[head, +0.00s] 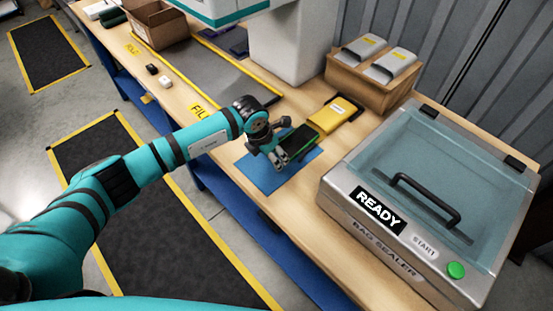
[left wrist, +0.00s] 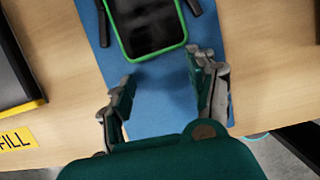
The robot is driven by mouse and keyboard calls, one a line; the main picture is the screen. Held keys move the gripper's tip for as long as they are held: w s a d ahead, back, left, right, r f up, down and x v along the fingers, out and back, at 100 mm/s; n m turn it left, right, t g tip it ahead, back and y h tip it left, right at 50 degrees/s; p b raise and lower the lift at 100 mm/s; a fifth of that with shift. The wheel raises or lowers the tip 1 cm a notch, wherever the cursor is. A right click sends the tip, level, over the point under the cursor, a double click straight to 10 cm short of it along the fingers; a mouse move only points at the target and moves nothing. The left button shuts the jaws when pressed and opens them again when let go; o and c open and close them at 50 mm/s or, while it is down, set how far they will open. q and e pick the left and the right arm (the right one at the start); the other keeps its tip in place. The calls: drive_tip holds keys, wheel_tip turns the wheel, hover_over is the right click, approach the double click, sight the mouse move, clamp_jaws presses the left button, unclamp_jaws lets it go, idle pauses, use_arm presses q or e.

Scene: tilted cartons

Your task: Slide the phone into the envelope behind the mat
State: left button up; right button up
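The phone (head: 301,141), dark-screened with a green edge, is over the blue mat (head: 270,180). The yellow envelope (head: 327,116) with a small pale label lies behind the mat, apart from the phone. My left gripper (head: 275,153) is low over the mat at the phone's near side. In the left wrist view its fingers (left wrist: 163,85) are spread with bare mat between them. The phone (left wrist: 148,25) is just ahead of them there. Two dark pieces flank the phone; I cannot tell what they are. My right gripper is not in view.
A bag sealer (head: 335,190) marked READY stands at the right. A cardboard box (head: 372,92) with pale packs is behind the envelope. A dark panel with yellow edging (head: 215,75) lies to the left, with an open carton (head: 158,25) beyond it.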

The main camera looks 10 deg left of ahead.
use_arm(q)
drive_tip(key=shift+w+d+b, duration=0.35)
drive_tip(key=shift+w+d, duration=0.05)
drive_tip(key=shift+w, duration=0.1)
